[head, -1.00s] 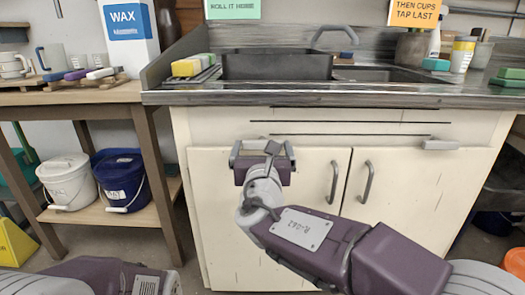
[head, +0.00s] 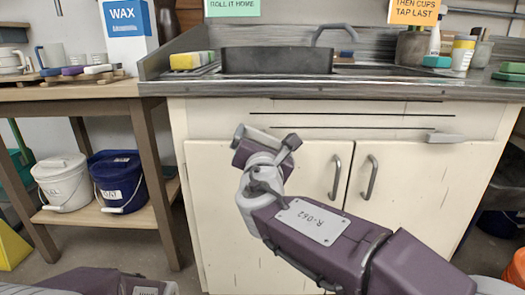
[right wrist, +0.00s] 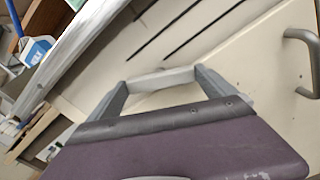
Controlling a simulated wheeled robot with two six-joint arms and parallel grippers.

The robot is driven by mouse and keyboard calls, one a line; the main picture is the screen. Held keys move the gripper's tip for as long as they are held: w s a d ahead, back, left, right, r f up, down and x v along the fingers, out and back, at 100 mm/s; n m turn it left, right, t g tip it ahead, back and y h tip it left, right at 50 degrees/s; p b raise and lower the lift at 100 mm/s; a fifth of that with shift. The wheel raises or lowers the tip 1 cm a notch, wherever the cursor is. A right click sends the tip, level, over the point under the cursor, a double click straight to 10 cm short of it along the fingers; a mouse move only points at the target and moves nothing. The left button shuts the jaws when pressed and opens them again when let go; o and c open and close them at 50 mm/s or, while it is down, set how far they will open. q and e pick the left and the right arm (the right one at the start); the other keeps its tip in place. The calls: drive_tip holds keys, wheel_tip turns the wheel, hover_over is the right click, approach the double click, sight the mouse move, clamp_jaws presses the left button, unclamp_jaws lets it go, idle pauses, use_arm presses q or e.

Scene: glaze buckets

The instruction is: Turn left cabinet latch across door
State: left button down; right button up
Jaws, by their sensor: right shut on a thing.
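The cream cabinet has a left door (head: 225,225) and a right door (head: 420,205). My right gripper (head: 264,138) is at the top of the left door, tilted clockwise in the head view. It is shut on the left latch, a pale grey bar (right wrist: 160,81) between its two fingers in the right wrist view. The right latch (head: 445,137) lies level above the right door. My left gripper is out of view; only part of that arm shows at the bottom left.
The left door's handle (head: 336,177) is right of my gripper and also shows in the right wrist view (right wrist: 301,62). The right door's handle (head: 369,178) is beside it. The counter edge (head: 330,92) overhangs above. White (head: 63,182) and blue (head: 118,182) buckets stand on a low shelf.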

drive_tip(key=m+b, duration=0.2)
drive_tip(key=shift+f+m, duration=0.25)
drive_tip(key=shift+m, duration=1.05)
drive_tip(key=m, duration=0.3)
drive_tip(key=shift+r+m+b, duration=0.1)
drive_tip(key=shift+m+b, duration=0.2)
drive_tip(key=shift+b, duration=0.05)
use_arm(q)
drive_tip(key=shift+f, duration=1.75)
use_arm(e)
drive_tip(key=shift+m, duration=2.3)
drive_tip(key=o, duration=1)
use_arm(q)
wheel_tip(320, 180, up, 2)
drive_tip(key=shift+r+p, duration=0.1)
drive_tip(key=shift+p, duration=1)
use_arm(e)
drive_tip(key=s, duration=0.9)
